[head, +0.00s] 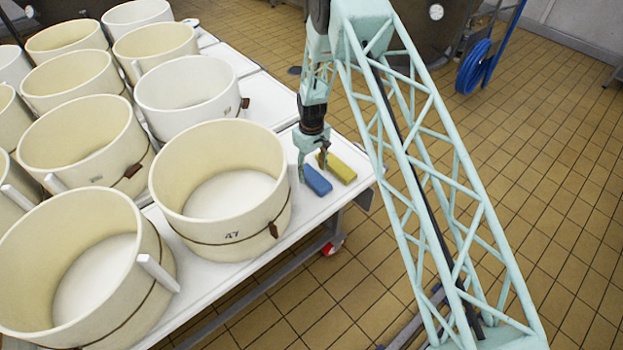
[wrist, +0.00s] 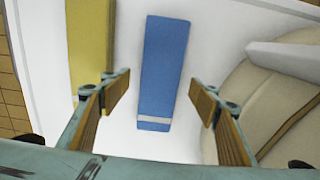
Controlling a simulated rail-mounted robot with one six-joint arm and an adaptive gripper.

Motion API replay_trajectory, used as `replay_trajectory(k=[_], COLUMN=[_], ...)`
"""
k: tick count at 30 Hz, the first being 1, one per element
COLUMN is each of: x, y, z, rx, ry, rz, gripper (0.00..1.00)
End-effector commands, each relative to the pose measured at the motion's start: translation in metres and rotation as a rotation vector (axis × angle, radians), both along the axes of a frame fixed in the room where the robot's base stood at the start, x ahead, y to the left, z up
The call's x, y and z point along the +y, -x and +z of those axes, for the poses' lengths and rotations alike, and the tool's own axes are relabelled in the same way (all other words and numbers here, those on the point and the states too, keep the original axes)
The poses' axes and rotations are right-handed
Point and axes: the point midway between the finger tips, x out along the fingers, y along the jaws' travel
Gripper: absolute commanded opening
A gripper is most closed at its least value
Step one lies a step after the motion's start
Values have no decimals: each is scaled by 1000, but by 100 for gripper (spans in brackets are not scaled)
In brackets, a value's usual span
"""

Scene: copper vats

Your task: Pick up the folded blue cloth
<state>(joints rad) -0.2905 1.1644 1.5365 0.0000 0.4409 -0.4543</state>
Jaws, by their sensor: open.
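The folded blue cloth (head: 316,180) is a small flat blue block on the white table top, near its right end in the head view. In the wrist view the cloth (wrist: 162,70) lies lengthwise, with a pale stripe near its close end. My gripper (head: 312,165) is above the cloth, pointing down. In the wrist view its two fingers (wrist: 160,97) are spread wide, one to each side of the cloth's near part. Nothing is held between them. I cannot tell the exact height of the fingertips above the table.
A yellow folded item (head: 341,168) lies beside the blue one, and in the wrist view it (wrist: 90,45) is close to the left finger. A cream mould marked 47 (head: 225,235) stands close on the other side. Several more moulds fill the white table (head: 200,292).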

Motion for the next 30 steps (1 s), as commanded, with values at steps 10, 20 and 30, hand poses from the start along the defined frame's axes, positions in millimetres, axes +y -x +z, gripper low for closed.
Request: replay_trajectory(k=[10, 20, 30], x=[0, 0, 0], y=[0, 0, 0], z=[-23, -23, -23], rx=[0, 0, 0], ry=[0, 0, 0], rz=[0, 0, 0], gripper=[56, 56, 44])
